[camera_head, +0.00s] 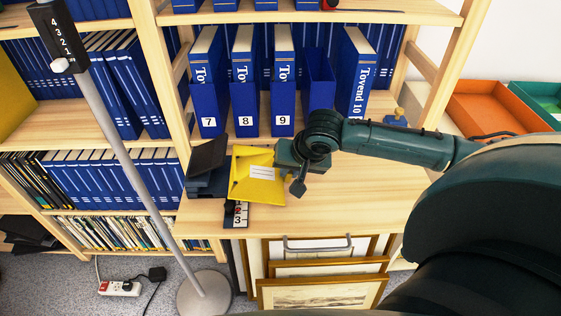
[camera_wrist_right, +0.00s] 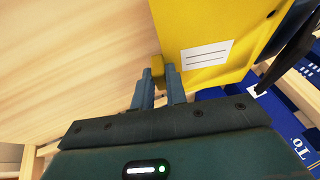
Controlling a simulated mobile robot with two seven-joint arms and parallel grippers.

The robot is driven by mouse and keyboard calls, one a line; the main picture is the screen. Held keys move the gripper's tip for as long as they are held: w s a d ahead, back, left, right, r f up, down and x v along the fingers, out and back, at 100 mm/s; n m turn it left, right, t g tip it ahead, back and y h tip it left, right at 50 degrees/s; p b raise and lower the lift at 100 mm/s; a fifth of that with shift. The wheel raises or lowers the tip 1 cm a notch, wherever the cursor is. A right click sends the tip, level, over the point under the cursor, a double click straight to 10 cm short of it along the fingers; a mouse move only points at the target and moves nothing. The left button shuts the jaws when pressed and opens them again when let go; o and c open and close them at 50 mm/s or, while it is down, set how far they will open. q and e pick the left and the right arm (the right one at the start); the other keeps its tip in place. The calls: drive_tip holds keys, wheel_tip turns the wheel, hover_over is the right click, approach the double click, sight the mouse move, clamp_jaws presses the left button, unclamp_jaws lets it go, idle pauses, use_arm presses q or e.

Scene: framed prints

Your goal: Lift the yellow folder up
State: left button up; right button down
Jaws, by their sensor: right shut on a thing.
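In the right wrist view the fingers (camera_wrist_right: 160,86) are shut on a small yellow part at the edge of the folder (camera_wrist_right: 212,28). The folder looks tilted. I cannot tell whether it touches the surface below. My left gripper is not in view.
Blue binders (camera_head: 208,85) line the shelf behind. A lamp-like grey pole (camera_head: 130,165) stands at left. Framed prints (camera_head: 320,293) lean below. The desk (camera_head: 370,195) to the right is clear.

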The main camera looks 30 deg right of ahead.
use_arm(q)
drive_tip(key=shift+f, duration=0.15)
use_arm(e)
drive_tip(key=s, duration=1.3)
drive_tip(key=shift+s+d, duration=0.15)
drive_tip(key=shift+s, duration=0.2)
drive_tip(key=shift+r, duration=0.15)
drive_tip(key=shift+r+p, duration=0.55)
drive_tip(key=shift+p, duration=0.05)
use_arm(q)
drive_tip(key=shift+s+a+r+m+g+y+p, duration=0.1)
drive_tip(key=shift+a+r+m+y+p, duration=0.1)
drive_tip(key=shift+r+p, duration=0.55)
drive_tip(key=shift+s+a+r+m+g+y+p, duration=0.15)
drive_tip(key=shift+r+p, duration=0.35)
drive_tip(key=shift+p, duration=0.55)
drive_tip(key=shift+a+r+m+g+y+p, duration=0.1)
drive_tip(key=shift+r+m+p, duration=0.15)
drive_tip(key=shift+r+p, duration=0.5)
use_arm(e)
drive_tip(key=shift+r, duration=2.35)
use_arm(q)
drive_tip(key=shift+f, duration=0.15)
